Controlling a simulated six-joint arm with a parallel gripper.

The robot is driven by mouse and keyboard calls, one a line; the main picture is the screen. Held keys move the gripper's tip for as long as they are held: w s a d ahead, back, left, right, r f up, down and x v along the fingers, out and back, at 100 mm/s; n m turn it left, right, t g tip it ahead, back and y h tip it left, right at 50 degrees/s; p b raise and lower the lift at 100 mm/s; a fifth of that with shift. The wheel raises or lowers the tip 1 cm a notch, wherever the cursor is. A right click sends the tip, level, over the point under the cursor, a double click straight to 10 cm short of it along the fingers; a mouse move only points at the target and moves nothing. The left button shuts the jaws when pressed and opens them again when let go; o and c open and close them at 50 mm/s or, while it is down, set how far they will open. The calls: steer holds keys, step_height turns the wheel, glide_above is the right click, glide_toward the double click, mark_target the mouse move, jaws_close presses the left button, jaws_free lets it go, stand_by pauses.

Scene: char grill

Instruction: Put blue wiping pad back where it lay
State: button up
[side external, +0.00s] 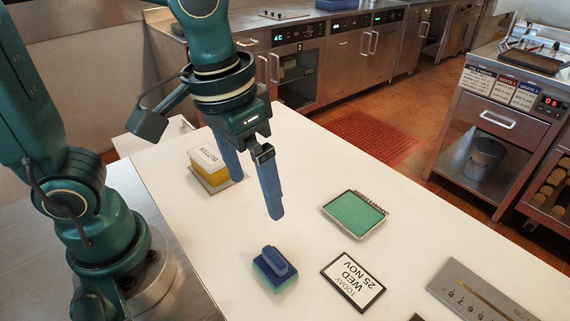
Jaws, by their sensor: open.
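The blue wiping pad (275,263) lies on the white table (300,185), near its front edge. It has a dark blue raised grip on top and a greenish lower layer. My gripper (255,197) hangs above and behind the pad in the picture, apart from it. Its two blue fingers are spread and nothing shows between them. A shallow tray with a green inside (355,215) lies to the right of the pad, with small print along its far rim.
A butter box (209,167) stands on the left of the table. A date card (352,281) lies right of the pad, and a metal number plate (478,292) lies further right. The table between the butter box and tray is clear.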

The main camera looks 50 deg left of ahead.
steer(key=s+a+t, duration=0.2)
steer(key=a+t, duration=0.2)
steer(key=a, duration=0.2)
steer(key=shift+s+a+r+y, duration=0.25)
steer(key=shift+s+r+y, duration=0.05)
steer(key=shift+s+r, duration=0.1)
stand_by(0.8)
